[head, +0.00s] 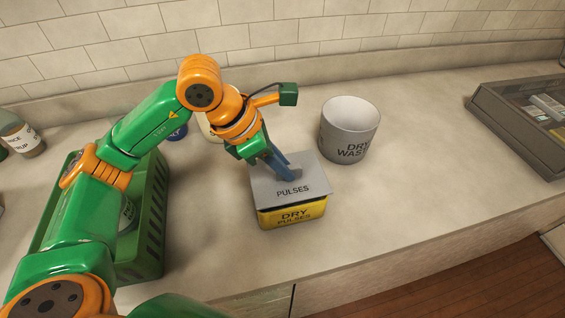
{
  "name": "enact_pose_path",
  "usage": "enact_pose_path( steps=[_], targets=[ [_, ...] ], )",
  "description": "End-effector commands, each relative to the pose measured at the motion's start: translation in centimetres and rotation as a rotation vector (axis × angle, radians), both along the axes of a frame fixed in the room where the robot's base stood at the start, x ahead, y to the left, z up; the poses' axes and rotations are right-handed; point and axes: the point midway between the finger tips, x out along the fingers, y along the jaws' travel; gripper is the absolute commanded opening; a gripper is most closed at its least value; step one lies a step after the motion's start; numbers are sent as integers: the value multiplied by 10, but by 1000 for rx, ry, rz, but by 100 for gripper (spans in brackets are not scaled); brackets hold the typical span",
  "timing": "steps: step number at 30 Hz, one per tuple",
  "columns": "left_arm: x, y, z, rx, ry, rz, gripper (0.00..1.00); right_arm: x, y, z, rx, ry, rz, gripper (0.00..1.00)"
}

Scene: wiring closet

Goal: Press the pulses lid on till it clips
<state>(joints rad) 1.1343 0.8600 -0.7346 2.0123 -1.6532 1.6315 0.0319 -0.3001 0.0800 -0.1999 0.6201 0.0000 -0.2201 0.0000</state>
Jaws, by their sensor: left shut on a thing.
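The grey lid (312,172) marked PULSES is over the yellow box (292,219) marked DRY PULSES, near the middle of the counter. A dark strip shows between the lid's front edge and the box, and the lid overhangs the box a little. I cannot tell whether the lid rests on the rim or hovers just above it. My left gripper (286,171) comes down from the upper left and is shut on the lid at its top middle; its fingers hide the part they grip. My right gripper is not in view.
A grey round bin (350,128), lettered DRY WAS…, stands close behind the box on the right. A green crate (148,232) is at left, partly behind my arm. A bottle (22,137) stands far left. A grey case (515,130) is far right. The counter right of the box is clear.

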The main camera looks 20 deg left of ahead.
Motion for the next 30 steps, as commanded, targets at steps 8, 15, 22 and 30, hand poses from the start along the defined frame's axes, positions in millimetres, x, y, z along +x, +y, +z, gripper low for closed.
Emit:
enact_pose_path(
  steps=[8, 15, 22, 30],
  targets=[
    [0, 0, -8, 0, 0, 0, 0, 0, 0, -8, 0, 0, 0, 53],
    [0, 0, -13, 0, 0, 0, 0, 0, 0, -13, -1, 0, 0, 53],
    [0, 0, -18, 0, 0, 0, 0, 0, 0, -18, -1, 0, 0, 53],
    [0, 0, -20, 0, 0, 0, 46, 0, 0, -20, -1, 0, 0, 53]
  ],
)
